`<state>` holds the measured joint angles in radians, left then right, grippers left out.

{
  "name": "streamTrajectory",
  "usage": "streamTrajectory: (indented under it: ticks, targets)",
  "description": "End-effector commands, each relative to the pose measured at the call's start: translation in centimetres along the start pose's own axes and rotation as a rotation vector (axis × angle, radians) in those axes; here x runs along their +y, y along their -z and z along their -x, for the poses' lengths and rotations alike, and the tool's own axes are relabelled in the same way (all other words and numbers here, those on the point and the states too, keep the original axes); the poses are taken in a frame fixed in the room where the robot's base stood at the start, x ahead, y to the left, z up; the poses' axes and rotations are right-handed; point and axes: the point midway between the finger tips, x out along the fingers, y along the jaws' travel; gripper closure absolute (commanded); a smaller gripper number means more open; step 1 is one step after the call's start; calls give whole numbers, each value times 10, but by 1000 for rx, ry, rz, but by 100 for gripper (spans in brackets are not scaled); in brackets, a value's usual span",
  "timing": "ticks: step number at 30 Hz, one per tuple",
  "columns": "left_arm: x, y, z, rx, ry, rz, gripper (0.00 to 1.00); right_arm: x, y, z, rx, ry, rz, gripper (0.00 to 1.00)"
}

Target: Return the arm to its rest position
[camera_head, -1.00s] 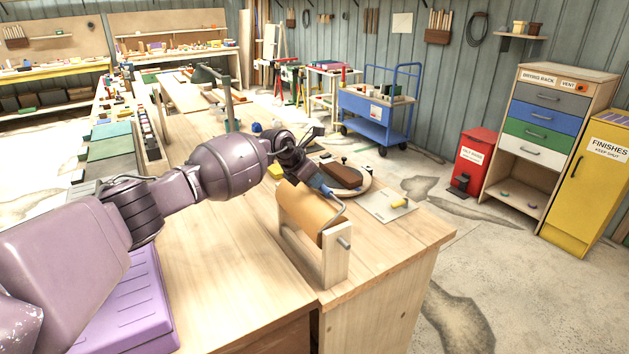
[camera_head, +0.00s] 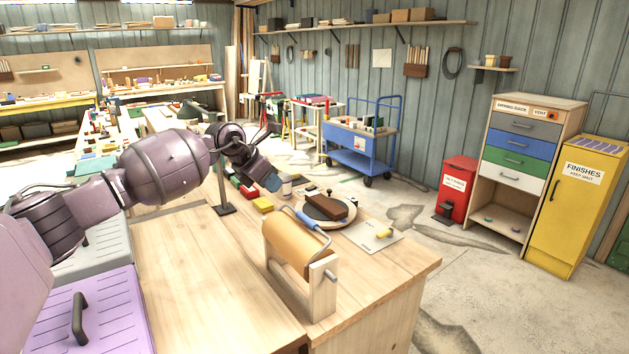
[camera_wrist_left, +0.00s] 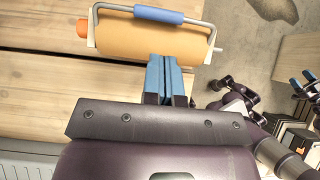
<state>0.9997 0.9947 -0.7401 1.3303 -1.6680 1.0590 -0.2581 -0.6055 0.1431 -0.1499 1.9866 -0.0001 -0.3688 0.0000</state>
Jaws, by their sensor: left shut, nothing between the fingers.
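My left arm comes in from the left in the head view, raised over the wooden workbench (camera_head: 215,275). My left gripper (camera_head: 272,183) is at its end, above the bench and behind the paper roll. In the left wrist view the blue fingers of the gripper (camera_wrist_left: 165,75) are pressed together with nothing between them. The brown paper roll (camera_head: 290,245) stands on its wooden holder on the bench, with a blue-handled bar (camera_head: 308,217) resting across it. The roll also shows in the left wrist view (camera_wrist_left: 150,40), beyond the fingertips.
A blue cart (camera_head: 355,145), red bin (camera_head: 457,185) and yellow cabinet (camera_head: 565,215) stand beyond the bench.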

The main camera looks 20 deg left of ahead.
Motion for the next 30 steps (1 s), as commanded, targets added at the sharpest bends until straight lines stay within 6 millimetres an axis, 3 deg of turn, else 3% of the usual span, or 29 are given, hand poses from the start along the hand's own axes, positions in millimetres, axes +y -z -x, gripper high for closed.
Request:
streamTrajectory:
  ticks: [5,8,11,15,18,23,30]
  targets:
    - [1,-6,1,-32,-6,18,100,-1,5,-3,10,2,-1,31]
    - [-4,-22,2,-130,20,66,100,-1,8,-3,15,2,-1,31]
    - [-24,-55,12,-297,104,146,100,-1,10,-3,19,2,0,31]
    - [-69,-109,34,-550,291,300,100,-1,10,-3,20,2,-1,31]
    - [-98,-124,38,-681,443,457,100,-1,9,-2,18,2,-1,31]
    - [-130,-116,29,-828,686,820,100,-1,5,0,9,1,-1,31]
    - [-144,-57,-3,-907,911,1427,100,0,0,2,-1,-1,-2,31]
